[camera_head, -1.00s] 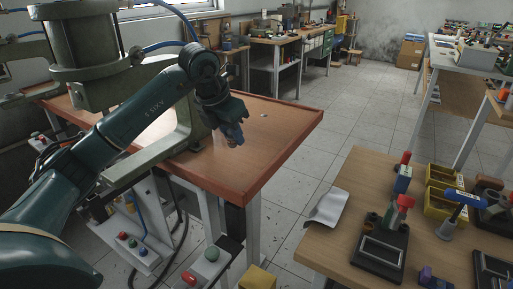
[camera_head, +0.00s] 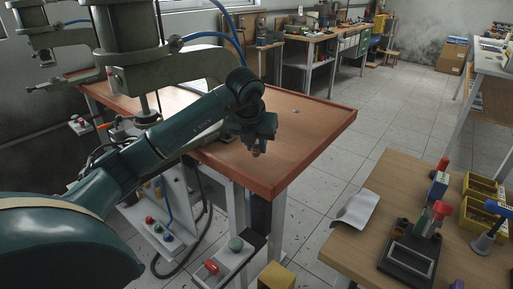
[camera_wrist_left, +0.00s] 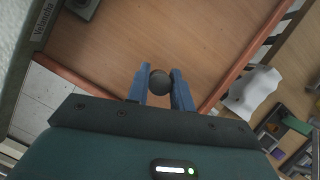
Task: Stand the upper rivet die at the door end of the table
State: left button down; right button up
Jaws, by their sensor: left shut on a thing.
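My left gripper (camera_head: 258,148) hangs above the right part of the wooden table with orange-brown edging (camera_head: 318,122), close to its front edge. In the left wrist view its two blue fingers (camera_wrist_left: 160,90) are closed on a round, dark grey piece (camera_wrist_left: 160,81), seen end-on, which I take to be the upper rivet die. In the head view only a small brownish tip (camera_head: 256,154) shows below the fingers. The wrist view shows bare tabletop beyond the piece; I cannot tell its height above the table. My right gripper is out of view.
A green press (camera_head: 128,45) stands on the table's left part. A small grey disc (camera_head: 295,111) lies on the tabletop. A second table (camera_head: 390,190) at lower right holds a paper sheet (camera_head: 356,210), a black fixture (camera_head: 408,258) and yellow bins (camera_head: 482,190). The table's right end is mostly clear.

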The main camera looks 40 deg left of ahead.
pick_arm(q)
jog(key=shift+f, duration=0.6)
jog(key=shift+f, duration=0.15)
jog(key=c, duration=1.2)
grip_release()
jog(key=shift+s+r, duration=0.15)
jog(key=shift+r, duration=0.45)
jog(key=v, duration=1.1)
jog(key=shift+d, duration=0.1)
